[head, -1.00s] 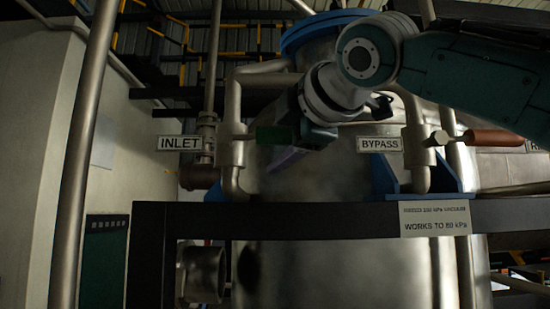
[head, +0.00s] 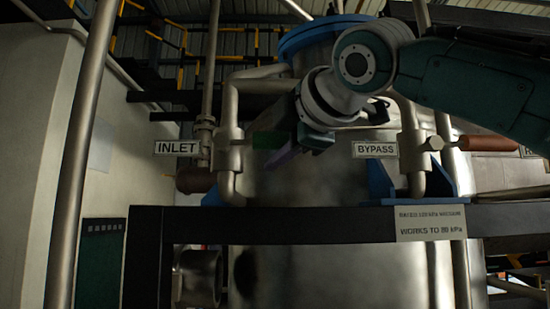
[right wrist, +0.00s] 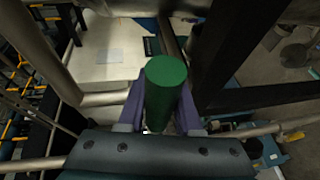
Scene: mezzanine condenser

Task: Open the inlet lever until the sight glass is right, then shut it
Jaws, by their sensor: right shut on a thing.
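The inlet lever has a green grip (head: 270,140) that points level to the right from the inlet valve (head: 230,150), beside the INLET sign (head: 178,148). My right gripper (head: 283,157) comes in from the upper right and is at the grip. In the right wrist view the green grip (right wrist: 166,78) stands between the purple fingers of my right gripper (right wrist: 160,108), which is shut on it. I cannot make out a sight glass in these frames. My left gripper is not in view.
The bypass valve (head: 416,150) with a brown-red handle (head: 488,143) is to the right, by its BYPASS sign (head: 375,150). A dark beam (head: 300,225) with a notice plate (head: 430,223) crosses in front of the steel vessel (head: 330,265). A vertical pipe (head: 82,150) stands at left.

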